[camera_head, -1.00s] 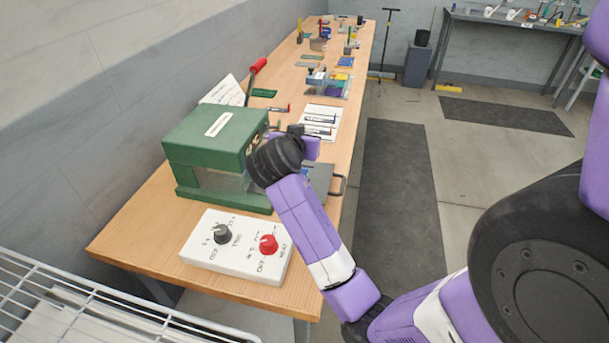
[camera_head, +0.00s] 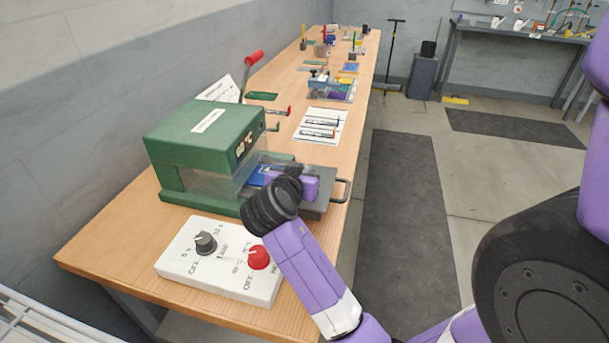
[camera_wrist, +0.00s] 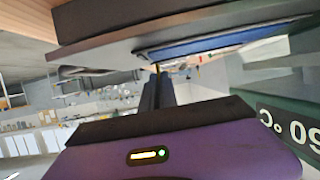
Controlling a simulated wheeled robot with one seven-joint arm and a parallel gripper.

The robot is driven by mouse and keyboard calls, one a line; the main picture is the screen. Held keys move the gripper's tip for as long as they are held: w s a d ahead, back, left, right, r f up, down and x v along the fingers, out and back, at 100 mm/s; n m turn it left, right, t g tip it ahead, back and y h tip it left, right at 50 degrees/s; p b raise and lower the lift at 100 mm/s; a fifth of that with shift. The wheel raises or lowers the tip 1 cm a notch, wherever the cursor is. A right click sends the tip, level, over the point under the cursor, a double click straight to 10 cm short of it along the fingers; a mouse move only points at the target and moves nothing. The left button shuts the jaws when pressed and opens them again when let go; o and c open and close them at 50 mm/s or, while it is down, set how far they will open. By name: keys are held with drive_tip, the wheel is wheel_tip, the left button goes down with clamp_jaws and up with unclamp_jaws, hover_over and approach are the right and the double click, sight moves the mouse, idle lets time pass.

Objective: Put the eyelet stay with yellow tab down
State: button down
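My gripper (camera_head: 302,182) is beside the open right side of the green press, low over the grey tray. In the wrist view its dark fingers (camera_wrist: 157,82) are close together, with a small yellow bit between the tips, which looks like the tab of the eyelet stay (camera_wrist: 157,67). The rest of that stay is hidden. The grey tray (camera_head: 318,208) with a dark handle sticks out of the press. A blue plate (camera_head: 257,174) lies on it and also shows in the wrist view (camera_wrist: 220,39).
A white control box (camera_head: 222,258) with grey and red knobs stands in front. A white sheet (camera_head: 321,119) with slim dark pieces lies behind. More tools stand farther along the bench.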

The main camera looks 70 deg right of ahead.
drive_tip(key=shift+f, duration=0.15)
drive_tip(key=c, duration=1.6)
unclamp_jaws()
drive_tip(key=shift+c, duration=0.2)
drive_tip(key=shift+r, duration=0.3)
drive_tip(key=shift+a, duration=0.4)
drive_tip(key=v, duration=1.1)
